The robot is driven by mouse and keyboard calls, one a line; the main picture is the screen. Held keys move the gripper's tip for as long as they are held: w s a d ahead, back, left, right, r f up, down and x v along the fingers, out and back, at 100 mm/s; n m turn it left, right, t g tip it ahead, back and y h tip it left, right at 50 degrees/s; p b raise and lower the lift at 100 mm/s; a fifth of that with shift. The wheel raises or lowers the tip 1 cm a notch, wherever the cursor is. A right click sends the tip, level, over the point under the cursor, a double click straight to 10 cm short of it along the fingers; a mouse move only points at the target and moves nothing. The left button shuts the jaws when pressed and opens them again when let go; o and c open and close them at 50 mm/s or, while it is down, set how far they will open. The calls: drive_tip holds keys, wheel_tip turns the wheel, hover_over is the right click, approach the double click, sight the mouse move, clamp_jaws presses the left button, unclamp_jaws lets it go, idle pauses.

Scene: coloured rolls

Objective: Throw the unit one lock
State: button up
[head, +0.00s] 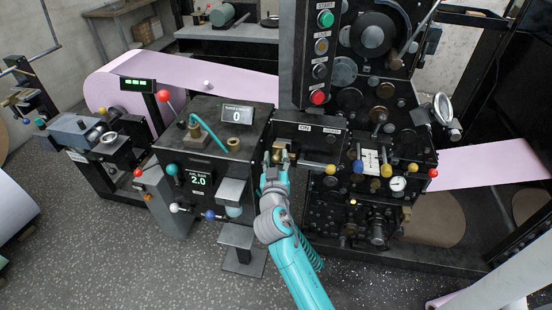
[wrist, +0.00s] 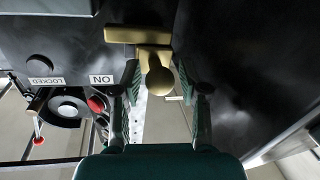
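A brass lock handle (wrist: 140,35) with a round knob (wrist: 160,79) shows in the wrist view on a dark panel. An "ON" label (wrist: 102,79) and a "LOCKED" label (wrist: 46,81) are upside down to its left. My gripper (wrist: 162,90) is open, with one finger on each side of the knob and visible gaps to it. In the head view my gripper (head: 276,162) is at the brass piece (head: 281,147) below the "ON" label (head: 304,127). The fingers partly hide the brass there.
A press with coloured knobs (head: 372,168) stands to the right of my gripper. A black box with an "AIR, BASE 2.0" display (head: 198,180) stands close on the left. A pink web (head: 215,78) runs behind. Speckled floor (head: 130,255) is clear at the front left.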

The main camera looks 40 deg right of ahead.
clamp_jaws()
drive_tip(key=shift+s+d, duration=0.85)
drive_tip(key=shift+s, duration=0.2)
drive_tip(key=shift+s+d, duration=0.8)
drive_tip(key=shift+s, duration=0.25)
drive_tip(key=shift+o, duration=2)
unclamp_jaws()
drive_tip(key=shift+s, duration=0.1)
drive_tip(key=v, duration=1.2)
